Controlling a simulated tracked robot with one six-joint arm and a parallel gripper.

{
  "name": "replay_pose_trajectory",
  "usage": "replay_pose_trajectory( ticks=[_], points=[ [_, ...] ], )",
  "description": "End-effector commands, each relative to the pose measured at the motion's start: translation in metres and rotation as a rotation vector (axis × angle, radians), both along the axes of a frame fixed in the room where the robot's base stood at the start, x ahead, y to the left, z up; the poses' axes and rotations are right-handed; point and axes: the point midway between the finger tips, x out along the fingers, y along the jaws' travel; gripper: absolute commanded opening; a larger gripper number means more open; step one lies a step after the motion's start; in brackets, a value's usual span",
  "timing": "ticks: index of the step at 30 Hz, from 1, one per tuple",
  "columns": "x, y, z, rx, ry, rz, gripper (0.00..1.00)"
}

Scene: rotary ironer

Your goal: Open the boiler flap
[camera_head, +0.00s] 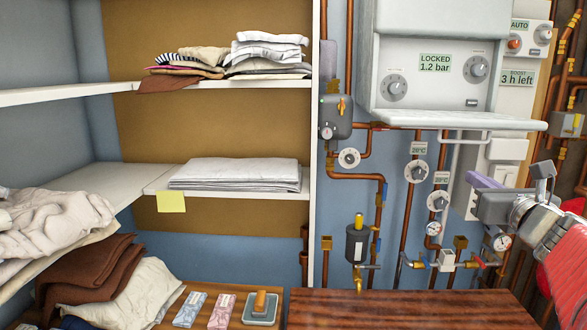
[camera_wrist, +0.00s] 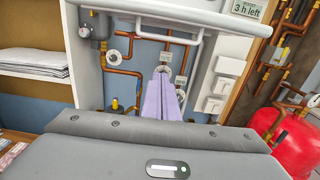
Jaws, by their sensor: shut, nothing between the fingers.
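The white boiler (camera_head: 440,60) hangs on the wall at upper right in the head view. Its control face shows two dials and a green label reading "LOCKED 1.2 bar". The boiler flap (camera_head: 450,120) stands out roughly level below that face, with a pale bar handle (camera_head: 468,141) under it. The handle also crosses the top of the wrist view (camera_wrist: 155,37). My gripper (camera_head: 472,178) is below and right of the flap, apart from it. Its purple fingers (camera_wrist: 163,76) are together and empty, pointing at the pipe wall.
Copper pipes, valves and round gauges (camera_head: 416,171) fill the wall below the boiler. A red tank (camera_wrist: 280,135) stands at right. White shelves (camera_head: 230,84) with folded laundry are at left. A wooden top (camera_head: 410,310) lies below, bare in front.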

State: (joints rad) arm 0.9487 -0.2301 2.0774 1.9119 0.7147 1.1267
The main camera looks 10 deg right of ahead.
Motion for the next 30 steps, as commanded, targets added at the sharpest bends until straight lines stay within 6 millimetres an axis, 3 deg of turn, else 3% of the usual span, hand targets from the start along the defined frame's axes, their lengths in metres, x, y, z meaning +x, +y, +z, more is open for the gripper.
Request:
replay_pose_trajectory(
  ticks=[12,20,30],
  points=[
    [0.055,-0.015,-0.001,0.0,0.001,0.002,0.0],
    [0.06,-0.018,0.033,-0.003,0.0,-0.001,0.0],
    [0.061,-0.019,0.039,-0.001,0.0,-0.002,0.0]
  ],
)
